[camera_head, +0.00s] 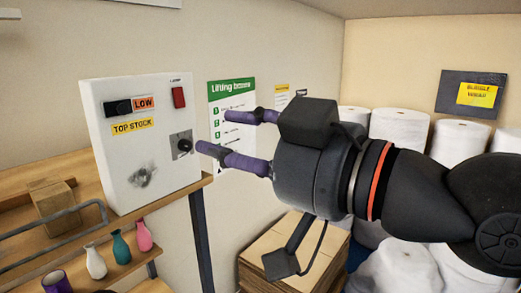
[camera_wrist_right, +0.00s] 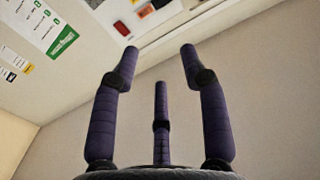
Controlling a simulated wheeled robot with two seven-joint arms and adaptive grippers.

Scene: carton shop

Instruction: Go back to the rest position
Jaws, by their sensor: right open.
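My right gripper (camera_head: 230,140) is raised in the head view, its arm coming in from the right. Its purple fingers point left toward a white control box (camera_head: 150,165) and look open and empty. In the right wrist view the fingers (camera_wrist_right: 160,75) are spread with nothing between them. The white box has a black knob (camera_head: 182,145), a red switch (camera_head: 179,97) and labels reading LOW and TOP STOCK. I cannot tell the exact gap between the fingertips and the box. My left gripper does not show.
The box stands on a wooden shelf (camera_head: 198,186) with a small carton (camera_head: 54,200). Small vases (camera_head: 121,248) stand on a lower level. Stacked cardboard (camera_head: 265,250) lies below my right gripper. White rolls (camera_head: 400,128) fill the back right. A lifting poster (camera_head: 218,95) hangs on the wall.

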